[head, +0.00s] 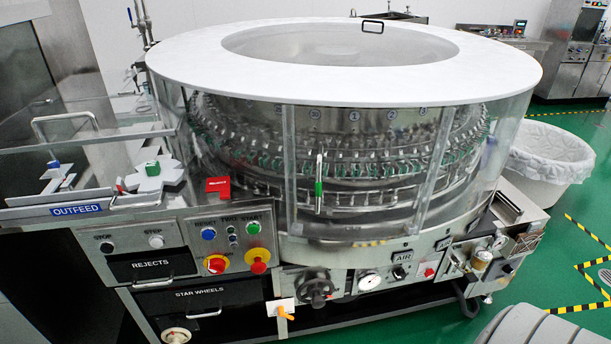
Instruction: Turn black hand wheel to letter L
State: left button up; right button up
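The black hand wheel (316,288) is a small dark knob with several lobes on the lower front panel of the rotary washer (344,185). It sits below the clear guard, left of a round white gauge (369,281). No letter L can be read around the wheel at this size, and its setting cannot be told. Neither of my grippers shows in the head view, and nothing is seen touching the wheel.
Red and yellow stop buttons (258,261) sit up and left of the wheel. An orange-handled valve (285,313) is close to its lower left. An AIR knob (399,273) is to the right. A white lined bin (550,155) stands at the right on green floor.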

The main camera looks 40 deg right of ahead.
aim_at(315, 291)
jog(key=z, duration=1.25)
